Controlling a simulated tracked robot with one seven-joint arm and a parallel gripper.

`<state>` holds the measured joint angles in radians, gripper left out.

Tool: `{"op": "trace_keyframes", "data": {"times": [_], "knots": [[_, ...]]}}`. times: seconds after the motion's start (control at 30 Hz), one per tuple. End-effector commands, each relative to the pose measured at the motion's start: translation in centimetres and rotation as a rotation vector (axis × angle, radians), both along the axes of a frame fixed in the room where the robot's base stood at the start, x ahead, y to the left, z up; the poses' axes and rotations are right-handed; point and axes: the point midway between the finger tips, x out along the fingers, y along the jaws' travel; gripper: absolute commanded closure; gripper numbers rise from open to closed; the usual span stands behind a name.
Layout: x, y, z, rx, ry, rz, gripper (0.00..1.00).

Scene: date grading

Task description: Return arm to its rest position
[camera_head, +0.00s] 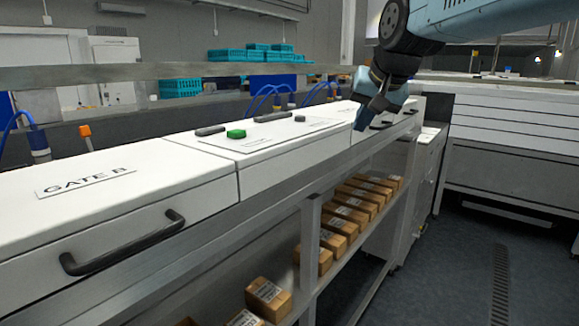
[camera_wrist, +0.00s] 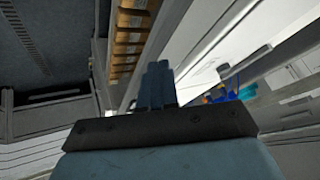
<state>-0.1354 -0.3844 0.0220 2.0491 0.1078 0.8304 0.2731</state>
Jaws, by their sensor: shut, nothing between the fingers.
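My gripper (camera_head: 362,122) hangs from my blue and black arm in the upper right of the head view. It is shut and empty, its fingers pointing down in front of the white machine's edge. In the wrist view the gripper's fingers (camera_wrist: 157,72) are together, with nothing between them. The white machine cover (camera_head: 130,195) marked "GATE B" runs along the left. I cannot tell how far the fingers are from the machine's front rail.
A black handle (camera_head: 120,243) sticks out from the cover. A green button (camera_head: 236,133) sits on the panel. Cardboard boxes (camera_head: 345,214) stand on the shelf below; they also show in the wrist view (camera_wrist: 128,48). A white drawer unit (camera_head: 515,130) stands right. The floor (camera_head: 470,265) between is open.

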Motion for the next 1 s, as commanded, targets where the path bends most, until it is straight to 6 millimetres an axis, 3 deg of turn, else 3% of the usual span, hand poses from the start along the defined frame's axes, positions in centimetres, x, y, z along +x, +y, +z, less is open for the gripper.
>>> {"op": "trace_keyframes", "data": {"times": [0.03,0.3,0.5,0.7,1.0], "knots": [[-2.0,-1.2,-1.1,-0.026,0.008,0.003,1.0],[-11.6,-6.0,-8.1,-0.165,0.069,0.049,1.0],[-16.5,-7.8,-12.4,-0.232,0.108,0.08,1.0],[-18.2,-8.4,-14.0,-0.255,0.124,0.093,1.0],[-18.2,-8.4,-14.0,-0.255,0.124,0.094,1.0]]}}
